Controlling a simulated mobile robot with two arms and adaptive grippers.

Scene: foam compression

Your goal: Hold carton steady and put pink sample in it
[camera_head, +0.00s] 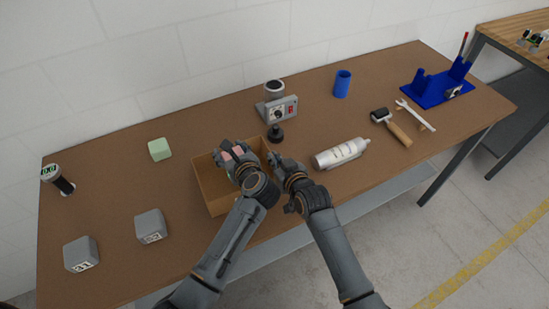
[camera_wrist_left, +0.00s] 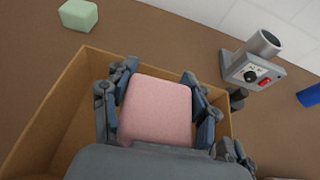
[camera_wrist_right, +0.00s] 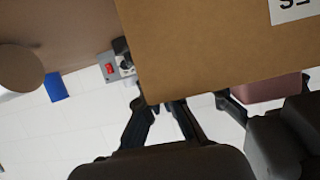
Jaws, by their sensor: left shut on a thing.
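The pink sample (camera_wrist_left: 158,108) sits between the fingers of my left gripper (camera_wrist_left: 160,92), which is shut on it. In the head view the sample (camera_head: 234,154) is over the opening of the brown carton (camera_head: 213,190); whether it touches the carton floor cannot be told. The carton wall (camera_wrist_left: 48,130) surrounds the left gripper in the left wrist view. My right gripper (camera_head: 276,161) is at the carton's right side. In the right wrist view its finger tips (camera_wrist_right: 162,104) meet the rim of a labelled carton wall (camera_wrist_right: 215,50); whether they clamp it is unclear.
A green block (camera_head: 159,149) and two grey weights (camera_head: 151,226) (camera_head: 81,254) lie left of the carton. A grey device (camera_head: 278,108) stands behind it. A silver bottle (camera_head: 341,153) lies to the right, with a roller (camera_head: 391,127), wrench (camera_head: 415,114) and blue cup (camera_head: 342,84) beyond.

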